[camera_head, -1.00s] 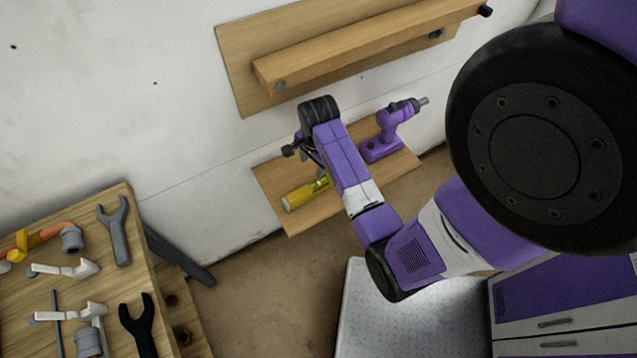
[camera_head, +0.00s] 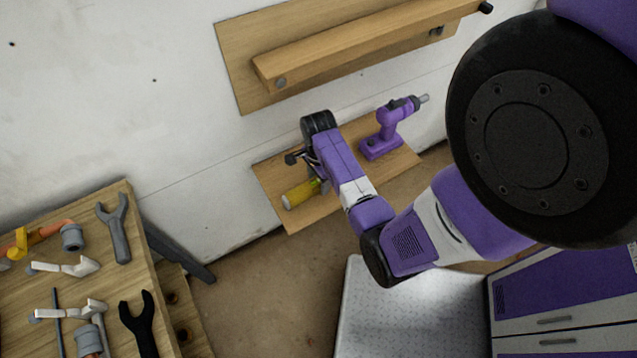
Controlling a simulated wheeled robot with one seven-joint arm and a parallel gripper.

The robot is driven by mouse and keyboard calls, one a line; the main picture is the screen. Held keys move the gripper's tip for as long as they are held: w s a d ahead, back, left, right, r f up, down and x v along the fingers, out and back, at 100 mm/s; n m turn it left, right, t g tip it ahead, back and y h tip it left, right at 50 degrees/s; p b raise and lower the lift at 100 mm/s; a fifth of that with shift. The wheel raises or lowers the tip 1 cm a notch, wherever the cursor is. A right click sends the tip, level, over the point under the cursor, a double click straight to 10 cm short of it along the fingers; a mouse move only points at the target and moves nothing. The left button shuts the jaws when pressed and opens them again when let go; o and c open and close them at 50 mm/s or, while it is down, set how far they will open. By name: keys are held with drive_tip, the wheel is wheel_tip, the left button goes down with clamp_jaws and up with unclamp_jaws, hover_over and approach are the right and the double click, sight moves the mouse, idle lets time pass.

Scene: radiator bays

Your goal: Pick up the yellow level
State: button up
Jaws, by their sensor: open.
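The yellow level (camera_head: 301,194) lies on a small wooden wall shelf (camera_head: 275,182). Its left end with a pale cap shows; its right part is hidden behind my arm. My gripper (camera_head: 308,168) is over the shelf, just above and beside the level, and is largely hidden by my wrist. It is open, and no object shows in it. I cannot tell whether the fingers touch the level.
A purple drill (camera_head: 385,135) stands on the same shelf, right of my wrist. A wooden wall rack (camera_head: 350,55) is above. A workbench (camera_head: 125,270) with wrenches (camera_head: 114,228) and pipe fittings is at lower left. A grey patterned platform (camera_head: 400,310) is below.

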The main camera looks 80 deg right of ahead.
clamp_jaws()
drive_tip(key=shift+r, duration=0.1)
idle(0.3)
